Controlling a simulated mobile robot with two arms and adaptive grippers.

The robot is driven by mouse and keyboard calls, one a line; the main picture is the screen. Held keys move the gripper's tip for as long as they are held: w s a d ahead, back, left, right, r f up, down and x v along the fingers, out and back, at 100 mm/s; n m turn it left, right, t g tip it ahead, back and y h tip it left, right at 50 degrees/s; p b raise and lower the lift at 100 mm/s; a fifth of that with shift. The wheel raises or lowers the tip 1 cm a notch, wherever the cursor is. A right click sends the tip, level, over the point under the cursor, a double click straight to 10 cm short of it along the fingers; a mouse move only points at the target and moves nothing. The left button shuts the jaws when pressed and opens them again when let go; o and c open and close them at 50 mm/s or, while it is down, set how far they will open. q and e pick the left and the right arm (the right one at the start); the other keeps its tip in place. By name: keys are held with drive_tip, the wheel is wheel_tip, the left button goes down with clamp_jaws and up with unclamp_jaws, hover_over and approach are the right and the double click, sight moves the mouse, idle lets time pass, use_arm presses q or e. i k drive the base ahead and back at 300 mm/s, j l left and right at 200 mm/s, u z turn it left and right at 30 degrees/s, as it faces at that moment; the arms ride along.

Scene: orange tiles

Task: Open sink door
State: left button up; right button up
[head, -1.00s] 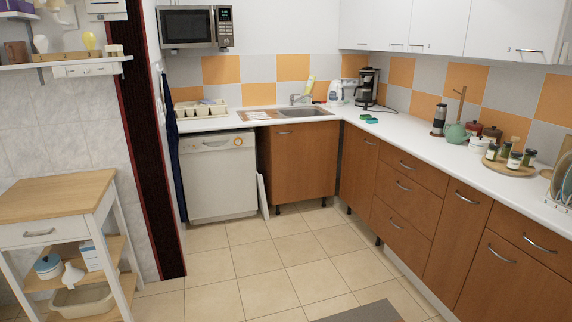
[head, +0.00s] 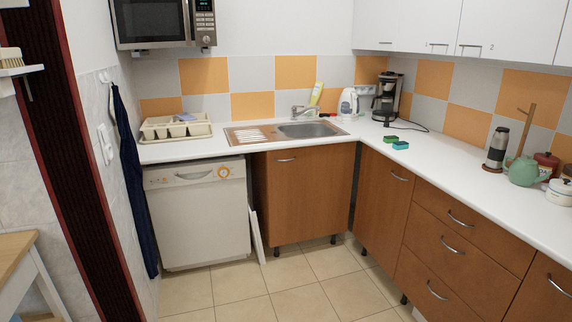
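The sink door (head: 302,200) is a brown wooden cabinet front under the sink. It is shut, with a metal handle (head: 286,159) near its top left. The sink (head: 308,130) is a steel basin with a drainboard, set in the white counter above it. Neither of my grippers shows in the head view, so their state cannot be seen.
A white dishwasher (head: 199,214) stands left of the sink cabinet, with a white panel (head: 257,236) leaning between them. Brown drawers (head: 452,246) run along the right. A wooden-topped cart (head: 15,258) is at lower left. Tiled floor (head: 290,287) in front is clear.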

sight(309, 188)
drive_tip(key=i, duration=1.9)
drive_tip(key=i+u, duration=0.15)
drive_tip(key=i, duration=0.4)
drive_tip(key=i+l+u, duration=0.2)
drive_tip(key=i, duration=0.3)
drive_tip(key=i+l+u, duration=0.15)
drive_tip(key=i, duration=0.4)
